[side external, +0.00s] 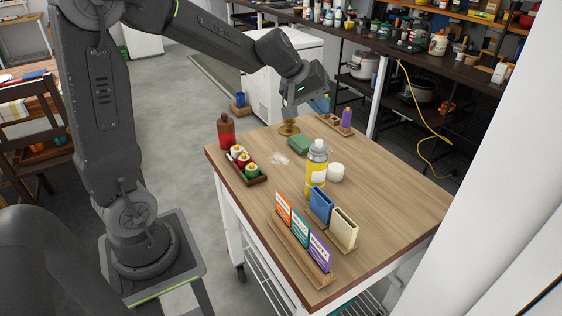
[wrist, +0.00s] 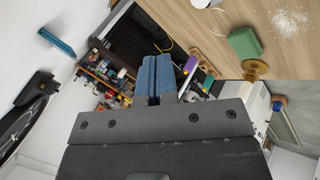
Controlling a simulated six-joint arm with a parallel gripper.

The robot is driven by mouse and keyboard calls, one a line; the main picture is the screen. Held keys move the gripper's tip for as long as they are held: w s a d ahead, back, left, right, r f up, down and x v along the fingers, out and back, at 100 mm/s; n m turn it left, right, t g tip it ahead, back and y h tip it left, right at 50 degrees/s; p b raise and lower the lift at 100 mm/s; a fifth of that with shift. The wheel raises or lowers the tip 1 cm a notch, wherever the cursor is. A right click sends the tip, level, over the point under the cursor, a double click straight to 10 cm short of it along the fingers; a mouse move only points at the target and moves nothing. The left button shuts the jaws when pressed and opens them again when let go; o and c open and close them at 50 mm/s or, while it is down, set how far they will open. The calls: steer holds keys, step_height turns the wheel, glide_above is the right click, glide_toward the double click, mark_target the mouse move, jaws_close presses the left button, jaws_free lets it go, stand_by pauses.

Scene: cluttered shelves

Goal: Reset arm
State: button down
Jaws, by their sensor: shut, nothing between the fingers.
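My gripper (side external: 290,110) is above the back edge of the wooden table in the side view, just over a brass-coloured knobbed object (side external: 289,128). Whether the two touch is not clear from there. In the wrist view my gripper's two blue-grey fingers (wrist: 155,75) are together with nothing between them. The brass object (wrist: 255,68) shows there to the right, apart from the fingers, beside a green block (wrist: 244,43). My arm is bent and reaches over the table from the left.
The table's right side is clear. Loaded shelves (side external: 450,50) stand behind.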

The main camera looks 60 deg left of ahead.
steer(key=s+d+r+m+g, duration=0.1)
steer(key=s+d+r+m, duration=0.1)
steer(key=s+d+m, duration=0.3)
steer(key=s+d+r+m, duration=0.1)
steer(key=s+d+r, duration=0.15)
steer(key=s, duration=0.45)
steer(key=s+f+m+y, duration=0.1)
steer(key=s+m, duration=0.1)
steer(key=s, duration=0.4)
steer(key=s+d+f+m+y, duration=0.1)
steer(key=s+m, duration=0.1)
steer(key=s, duration=0.4)
steer(key=shift+d+f, duration=0.3)
steer(key=shift+f, duration=0.1)
